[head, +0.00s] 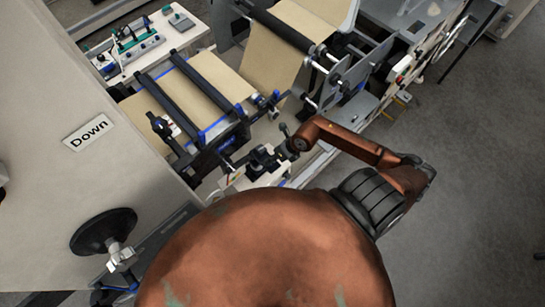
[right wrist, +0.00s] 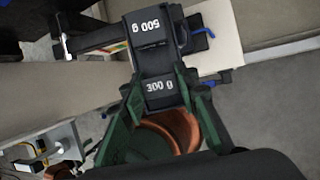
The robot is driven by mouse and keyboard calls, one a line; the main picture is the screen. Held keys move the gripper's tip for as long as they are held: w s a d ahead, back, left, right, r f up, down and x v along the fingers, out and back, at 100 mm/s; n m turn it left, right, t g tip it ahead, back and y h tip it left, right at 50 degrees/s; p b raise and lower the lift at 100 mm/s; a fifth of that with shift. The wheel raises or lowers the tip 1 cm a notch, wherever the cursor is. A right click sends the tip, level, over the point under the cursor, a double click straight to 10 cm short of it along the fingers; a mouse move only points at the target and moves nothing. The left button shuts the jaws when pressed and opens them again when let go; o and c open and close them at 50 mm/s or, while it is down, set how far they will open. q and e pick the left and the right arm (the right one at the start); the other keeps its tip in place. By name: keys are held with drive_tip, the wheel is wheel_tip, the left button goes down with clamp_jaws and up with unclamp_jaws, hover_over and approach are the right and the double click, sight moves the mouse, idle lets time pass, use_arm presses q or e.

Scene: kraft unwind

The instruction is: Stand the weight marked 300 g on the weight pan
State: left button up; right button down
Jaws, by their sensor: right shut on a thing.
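The black weight marked 300 g (right wrist: 160,88) is between the green fingers of my right gripper (right wrist: 158,102) in the right wrist view, its marked face visible. The gripper is shut on it. A larger black weight marked 500 g (right wrist: 150,32) is just beyond it; I cannot tell whether the two touch. In the head view my right gripper (head: 284,145) is beside dark blocks (head: 263,158) at the near end of the machine, too small to read. I cannot make out the weight pan clearly. My left gripper is not in view.
The brown web (head: 195,90) runs under black rollers beyond the gripper. A control box (head: 130,50) is at the back left. Grey floor (head: 470,190) is clear at right.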

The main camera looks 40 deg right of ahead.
drive_tip(key=c, duration=1.4)
unclamp_jaws()
drive_tip(key=shift+c, duration=0.2)
drive_tip(key=shift+o, duration=0.2)
drive_tip(key=shift+f, duration=0.1)
drive_tip(key=v, duration=1.2)
drive_tip(key=shift+a, duration=0.1)
